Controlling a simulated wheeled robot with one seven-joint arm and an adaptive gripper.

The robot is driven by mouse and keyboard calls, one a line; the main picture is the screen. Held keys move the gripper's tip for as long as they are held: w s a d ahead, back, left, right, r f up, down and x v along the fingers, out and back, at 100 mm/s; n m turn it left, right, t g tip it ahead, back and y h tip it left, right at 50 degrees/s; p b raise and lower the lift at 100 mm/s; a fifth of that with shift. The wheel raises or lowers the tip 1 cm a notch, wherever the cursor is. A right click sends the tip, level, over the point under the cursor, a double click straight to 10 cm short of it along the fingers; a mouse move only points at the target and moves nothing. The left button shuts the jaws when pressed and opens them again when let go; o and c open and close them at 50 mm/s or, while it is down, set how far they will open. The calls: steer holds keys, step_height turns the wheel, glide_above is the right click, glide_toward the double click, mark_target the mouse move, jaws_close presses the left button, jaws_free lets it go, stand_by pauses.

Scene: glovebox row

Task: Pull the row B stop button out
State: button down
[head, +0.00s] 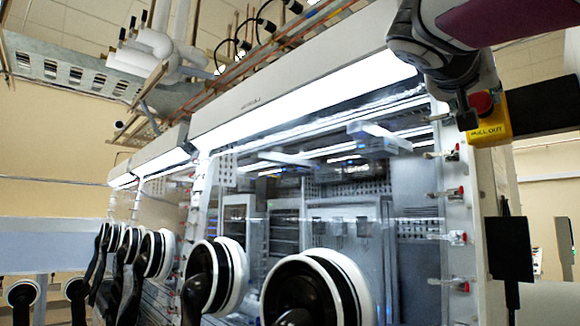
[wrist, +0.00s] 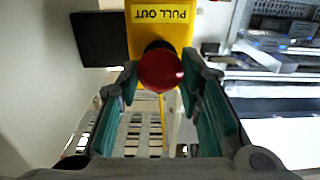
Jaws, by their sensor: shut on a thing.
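The red stop button (head: 482,103) sits on a yellow box (head: 492,126) labelled PULL OUT, at the upper right of the head view. In the wrist view the round red button (wrist: 161,70) is in the middle, in front of the yellow box (wrist: 160,30), whose label is upside down there. My gripper (wrist: 163,78) has its teal-padded fingers on either side of the button and is shut on it. In the head view my gripper (head: 462,112) is beside the button, its fingers partly hidden. How far out the button stands is hard to tell.
The glovebox front window (head: 330,190) with black-and-white glove ports (head: 318,285) runs down the left. Valves with red handles (head: 452,193) line the end post. A black box (head: 509,248) hangs below the button. Air beneath my gripper looks clear.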

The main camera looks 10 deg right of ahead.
steer(key=shift+a, duration=0.1)
steer(key=c, duration=1.1)
jaws_free()
steer(key=shift+s+a, duration=0.1)
